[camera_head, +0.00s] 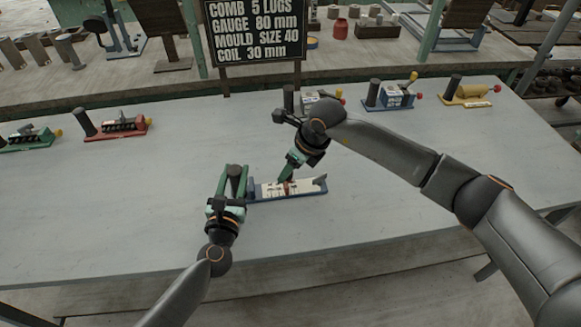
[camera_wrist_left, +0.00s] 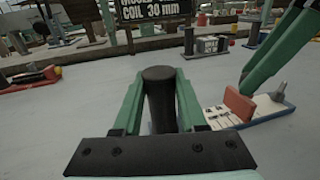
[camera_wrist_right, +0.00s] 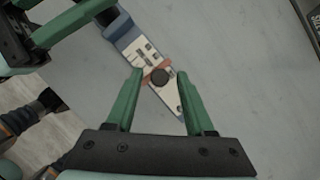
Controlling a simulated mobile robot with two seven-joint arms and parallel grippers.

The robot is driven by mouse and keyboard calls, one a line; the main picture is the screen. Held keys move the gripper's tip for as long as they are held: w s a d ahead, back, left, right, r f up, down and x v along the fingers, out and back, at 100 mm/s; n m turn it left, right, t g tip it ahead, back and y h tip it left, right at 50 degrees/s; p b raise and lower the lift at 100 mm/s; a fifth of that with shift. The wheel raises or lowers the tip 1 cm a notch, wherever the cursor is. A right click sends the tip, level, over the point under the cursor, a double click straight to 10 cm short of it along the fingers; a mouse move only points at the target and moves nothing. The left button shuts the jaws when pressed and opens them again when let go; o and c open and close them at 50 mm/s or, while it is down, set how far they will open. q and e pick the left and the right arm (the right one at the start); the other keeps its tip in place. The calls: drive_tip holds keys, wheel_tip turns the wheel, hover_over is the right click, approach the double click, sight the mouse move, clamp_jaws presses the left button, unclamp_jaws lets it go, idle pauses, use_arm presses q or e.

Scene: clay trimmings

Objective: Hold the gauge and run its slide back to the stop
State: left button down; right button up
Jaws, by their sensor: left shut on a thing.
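The gauge (camera_head: 312,190) is a blue bar with a white marked face, lying on the grey table. Its dark upright post (camera_wrist_left: 158,82) stands between the fingers of my left gripper (camera_head: 237,172), which is shut on it. The reddish slide (camera_wrist_left: 238,103) sits partway along the face and carries a dark round knob (camera_wrist_right: 160,76). A grey upright piece (camera_head: 321,180) is at the far right end.
More devices stand along the table's back: a green one (camera_head: 28,137), a red one (camera_head: 118,127), a blue one (camera_head: 390,96) and a yellow one (camera_head: 465,92). A dark sign (camera_head: 256,30) rises behind. The table around the gauge is clear.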

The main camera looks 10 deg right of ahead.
clamp_jaws()
idle(1.2)
